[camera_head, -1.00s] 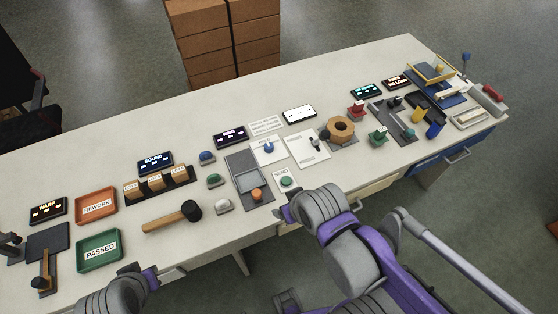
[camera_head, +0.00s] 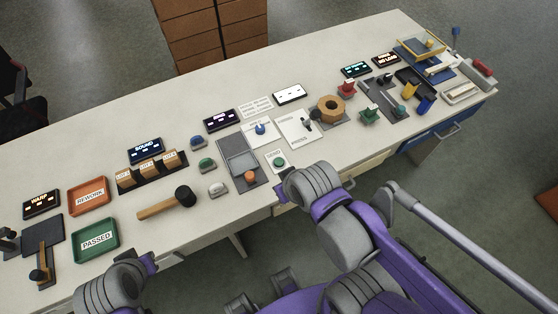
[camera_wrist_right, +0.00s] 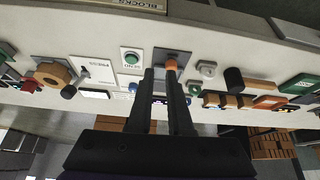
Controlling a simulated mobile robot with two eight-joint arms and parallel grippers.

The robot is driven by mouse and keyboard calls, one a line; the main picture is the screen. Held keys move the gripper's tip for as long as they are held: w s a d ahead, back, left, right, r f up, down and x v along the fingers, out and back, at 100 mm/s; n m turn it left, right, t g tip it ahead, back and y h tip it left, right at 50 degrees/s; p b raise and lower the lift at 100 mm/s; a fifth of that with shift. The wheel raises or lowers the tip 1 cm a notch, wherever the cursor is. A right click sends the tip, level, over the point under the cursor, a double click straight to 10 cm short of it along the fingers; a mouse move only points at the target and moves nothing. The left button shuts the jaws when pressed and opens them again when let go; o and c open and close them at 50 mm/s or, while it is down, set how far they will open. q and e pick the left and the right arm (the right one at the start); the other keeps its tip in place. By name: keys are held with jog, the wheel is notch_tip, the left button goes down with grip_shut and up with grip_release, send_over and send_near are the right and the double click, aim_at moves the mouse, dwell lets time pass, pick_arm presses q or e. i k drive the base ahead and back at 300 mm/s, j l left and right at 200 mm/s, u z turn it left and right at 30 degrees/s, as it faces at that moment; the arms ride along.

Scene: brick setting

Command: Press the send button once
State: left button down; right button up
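The send button (camera_head: 279,162) is a green round cap on a white plate labelled SEND, near the table's front edge in the head view. In the right wrist view the green button (camera_wrist_right: 131,58) shows clear, left of my fingertips and not touched. My right gripper (camera_wrist_right: 160,70) has two dark fingers with a gap between them; it looks open and empty. An orange knob shows beyond the right fingertip. In the head view my right wrist hides the right fingers, just in front of the send plate. My left gripper (camera_head: 150,262) is near the front edge at left; its fingers are not clear.
Beside the send plate is a grey slider panel (camera_head: 238,150) with an orange knob (camera_head: 250,176). A wooden mallet (camera_head: 165,204), green tray (camera_head: 96,240) and orange tray (camera_head: 90,195) lie to the left. A blue-button plate (camera_head: 260,130) and lever plate (camera_head: 299,130) stand behind.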

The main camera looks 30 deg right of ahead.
aim_at(278, 162)
jog(key=j+z, duration=0.2)
jog(key=z, duration=0.2)
jog(key=k+j+z, duration=0.1)
jog(key=z, duration=0.3)
jog(key=k+j, duration=0.05)
jog(key=j, duration=0.05)
